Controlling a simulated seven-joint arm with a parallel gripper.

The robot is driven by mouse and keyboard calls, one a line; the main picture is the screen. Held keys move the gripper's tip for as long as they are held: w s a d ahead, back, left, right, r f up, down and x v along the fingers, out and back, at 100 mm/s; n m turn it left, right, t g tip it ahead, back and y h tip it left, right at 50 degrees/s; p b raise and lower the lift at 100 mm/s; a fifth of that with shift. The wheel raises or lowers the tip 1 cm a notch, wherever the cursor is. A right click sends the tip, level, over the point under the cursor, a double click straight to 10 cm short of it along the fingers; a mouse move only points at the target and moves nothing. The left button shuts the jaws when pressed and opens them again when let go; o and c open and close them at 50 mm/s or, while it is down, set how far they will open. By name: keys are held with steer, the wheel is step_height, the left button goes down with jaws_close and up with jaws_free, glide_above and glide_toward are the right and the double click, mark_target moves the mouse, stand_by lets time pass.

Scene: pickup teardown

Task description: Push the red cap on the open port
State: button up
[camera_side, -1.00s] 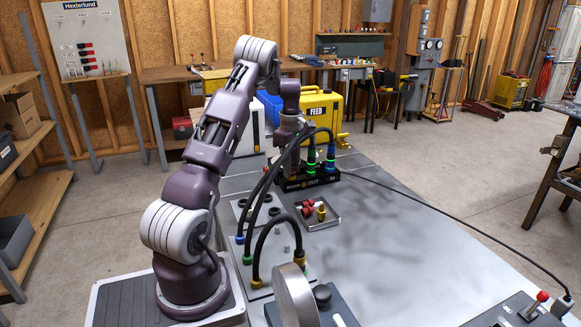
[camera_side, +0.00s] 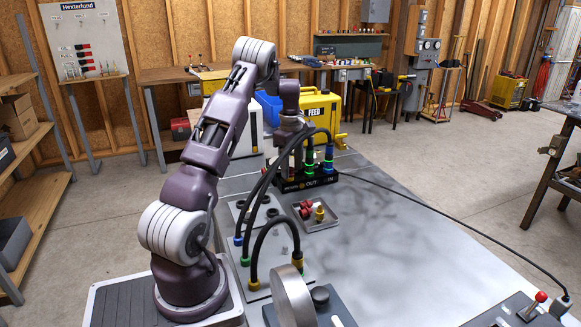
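My gripper (camera_side: 294,158) points down at the left end of the black block (camera_side: 293,186) marked OUT and IN. Dark hoses pass in front of its fingers, so I cannot tell whether they are open or shut or hold a cap. The open port is not clearly visible; the gripper and hoses cover that end of the block. Red caps (camera_side: 305,207) lie in a shallow metal tray (camera_side: 325,227) in front of the block, with a yellow piece (camera_side: 320,213) beside them.
Green-ringed and blue-ringed hose plugs (camera_side: 329,165) stand on the block. Hoses arch from it to a grey plate (camera_side: 272,262) with blue, green and yellow fittings. A yellow FEED unit (camera_side: 322,112) stands behind.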

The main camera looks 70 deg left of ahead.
mark_target(291, 168)
steer(key=f, duration=0.1)
steer(key=s+f, duration=0.1)
steer(key=d+f, duration=0.1)
steer(key=shift+s+f+g+h, duration=0.1)
steer(key=shift+s+g+h, duration=0.1)
steer(key=shift+g+h, duration=0.15)
steer(key=r, duration=0.6)
steer(key=w+r, duration=0.1)
steer(key=r, duration=0.3)
steer(key=shift+a+r, duration=0.1)
steer(key=shift+a, duration=0.3)
steer(key=shift+r, duration=0.4)
steer(key=shift+c, duration=1.1)
steer(key=shift+r+m, duration=0.3)
steer(key=shift+m, duration=0.6)
steer(key=c, duration=0.3)
steer(key=m, duration=0.3)
steer(key=shift+s+d+r+m, duration=0.2)
steer(key=shift+s+r+m, duration=0.1)
steer(key=shift+s+m, duration=0.1)
jaws_close()
steer(key=shift+f, duration=3.45)
